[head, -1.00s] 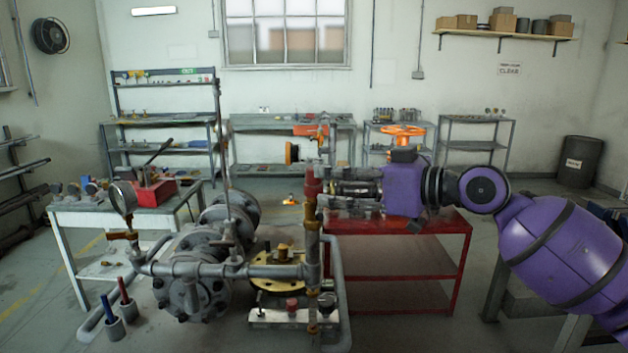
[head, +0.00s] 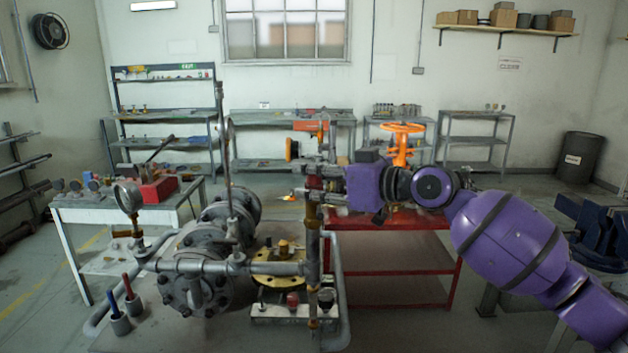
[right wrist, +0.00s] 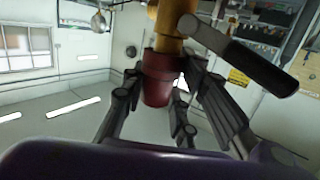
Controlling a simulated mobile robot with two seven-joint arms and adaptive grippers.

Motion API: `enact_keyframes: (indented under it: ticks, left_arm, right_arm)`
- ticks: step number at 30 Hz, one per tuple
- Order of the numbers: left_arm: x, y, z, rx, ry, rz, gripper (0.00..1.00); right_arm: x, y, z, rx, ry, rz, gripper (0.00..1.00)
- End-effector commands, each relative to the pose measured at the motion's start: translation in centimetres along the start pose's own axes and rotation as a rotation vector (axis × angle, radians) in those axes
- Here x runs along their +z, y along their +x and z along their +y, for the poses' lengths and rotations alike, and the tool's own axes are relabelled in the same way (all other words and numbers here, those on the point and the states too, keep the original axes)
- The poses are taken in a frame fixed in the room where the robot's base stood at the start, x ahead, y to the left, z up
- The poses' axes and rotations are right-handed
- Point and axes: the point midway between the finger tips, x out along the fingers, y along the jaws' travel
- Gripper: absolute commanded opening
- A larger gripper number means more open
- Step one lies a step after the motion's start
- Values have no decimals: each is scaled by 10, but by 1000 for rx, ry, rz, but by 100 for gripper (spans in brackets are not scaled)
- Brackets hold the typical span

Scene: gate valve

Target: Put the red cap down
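A dark red cap (head: 313,184) sits upright on top of a brass pipe (head: 313,222) in the head view. The right wrist view, which is upside down, shows the red cap (right wrist: 158,88) against the yellow pipe (right wrist: 168,45). My right gripper (head: 328,176) reaches in from the right at the cap's height. Its fingers (right wrist: 160,72) stand on both sides of the cap, apparently open with a narrow gap at one side. Firm contact is not visible. My left gripper is not in view.
A pressure gauge (head: 128,197) and grey flanged piping (head: 200,265) stand left of the cap. A pale tray (head: 268,311) with small parts lies below. A red table (head: 400,222) stands behind. A dark-handled lever (right wrist: 245,55) is close to the fingers.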

Motion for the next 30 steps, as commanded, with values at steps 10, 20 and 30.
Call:
enact_keyframes:
  ticks: [10,20,30]
  left_arm:
    - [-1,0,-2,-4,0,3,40]
    - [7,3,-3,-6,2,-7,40]
    - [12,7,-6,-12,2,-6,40]
  right_arm:
    - [1,0,1,1,0,-2,0]
    - [-23,-3,1,1,-3,0,0]
    - [-83,-72,-1,4,-2,-1,0]
